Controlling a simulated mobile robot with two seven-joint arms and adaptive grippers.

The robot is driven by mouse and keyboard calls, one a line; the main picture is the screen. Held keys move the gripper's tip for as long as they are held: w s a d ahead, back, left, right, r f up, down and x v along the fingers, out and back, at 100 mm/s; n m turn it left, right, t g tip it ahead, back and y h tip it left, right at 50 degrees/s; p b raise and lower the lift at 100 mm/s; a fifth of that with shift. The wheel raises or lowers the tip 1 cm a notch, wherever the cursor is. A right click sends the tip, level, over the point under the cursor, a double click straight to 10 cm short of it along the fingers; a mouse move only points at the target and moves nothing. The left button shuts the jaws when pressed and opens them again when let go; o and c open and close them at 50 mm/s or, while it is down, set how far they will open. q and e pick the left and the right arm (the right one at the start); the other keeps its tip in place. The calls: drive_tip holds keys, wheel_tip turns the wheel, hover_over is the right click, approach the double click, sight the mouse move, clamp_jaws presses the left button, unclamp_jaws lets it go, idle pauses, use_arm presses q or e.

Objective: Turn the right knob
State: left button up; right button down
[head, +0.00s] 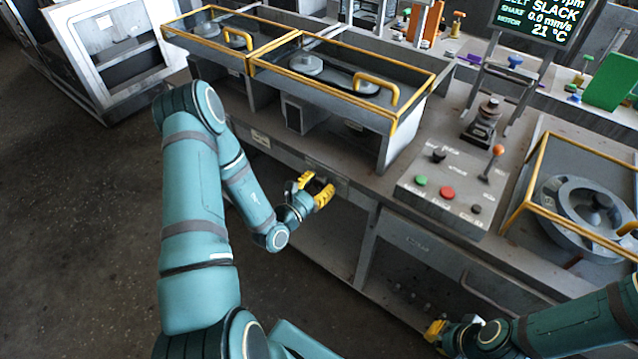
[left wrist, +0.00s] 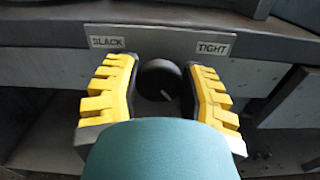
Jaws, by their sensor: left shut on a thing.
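A dark round knob (left wrist: 158,80) with a pale pointer mark sits on the bench's front edge, between a SLACK label (left wrist: 107,42) and a TIGHT label (left wrist: 213,49). The pointer tilts toward the upper right. My left gripper (head: 318,188) is at this knob, with its yellow fingers on either side, shut on it; it also fills the left wrist view (left wrist: 160,95). In the head view the fingers mostly hide the knob. My right gripper (head: 437,330) is low at the bottom right, away from the knob; its finger opening cannot be made out.
Yellow-framed covers (head: 345,80) stand on the bench above the knob. A control box (head: 453,188) with green and red buttons and a lever lies to the right. A display (head: 535,22) reads SLACK. Open floor (head: 90,220) lies left.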

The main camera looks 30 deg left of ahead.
idle(0.5)
use_arm(q)
drive_tip(key=o, duration=1.2)
drive_tip(key=s, duration=0.8)
drive_tip(key=s+a, duration=0.1)
drive_tip(key=s, duration=0.3)
